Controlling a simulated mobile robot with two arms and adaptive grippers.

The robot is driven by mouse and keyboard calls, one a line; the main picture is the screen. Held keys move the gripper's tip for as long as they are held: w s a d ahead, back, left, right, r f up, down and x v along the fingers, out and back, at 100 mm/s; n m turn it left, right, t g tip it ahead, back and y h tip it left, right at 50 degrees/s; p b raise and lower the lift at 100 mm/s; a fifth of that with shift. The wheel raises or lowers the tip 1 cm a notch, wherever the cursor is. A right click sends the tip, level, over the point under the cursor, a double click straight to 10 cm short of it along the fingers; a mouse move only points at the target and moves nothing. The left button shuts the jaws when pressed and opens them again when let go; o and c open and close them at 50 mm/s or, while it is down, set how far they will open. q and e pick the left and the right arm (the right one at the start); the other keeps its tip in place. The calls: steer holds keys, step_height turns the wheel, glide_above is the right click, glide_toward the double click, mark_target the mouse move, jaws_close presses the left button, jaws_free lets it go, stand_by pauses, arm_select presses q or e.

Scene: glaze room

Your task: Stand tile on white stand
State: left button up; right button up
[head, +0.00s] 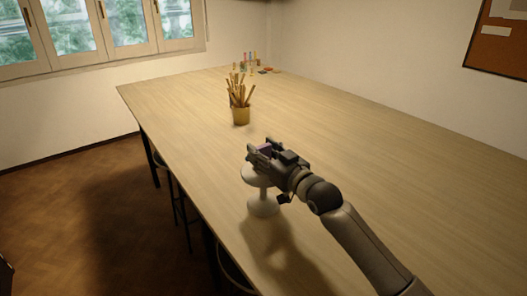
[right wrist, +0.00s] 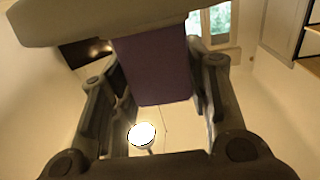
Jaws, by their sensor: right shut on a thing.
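The white stand (head: 263,207) is on the table, with a round foot, a stem and a flat round top. My right gripper (head: 259,152) is at the stand's top and is shut on a small purple tile (head: 265,149). In the right wrist view the tile (right wrist: 153,68) sits between the two fingers, and one edge meets or lies very close to the pale stand top (right wrist: 100,18). I cannot tell whether they touch. The gripper hides part of the tile and of the stand top in the head view. My left gripper is not in view.
The long wooden table (head: 390,170) is mostly clear around the stand. A yellowish pot of brushes or tools (head: 241,115) stands farther back. Several small coloured bottles (head: 250,62) are at the far end. Stools (head: 180,200) are along the left side.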

steer(key=shift+f, duration=0.2)
steer(key=o, duration=1.1)
steer(key=shift+r, duration=0.15)
steer(key=shift+r, duration=0.1)
steer(key=shift+s+d+p, duration=0.25)
steer(key=shift+s+p, duration=0.1)
steer(key=shift+p, duration=0.15)
steer(key=shift+p+v, duration=2.65)
steer(key=shift+v, duration=2.9)
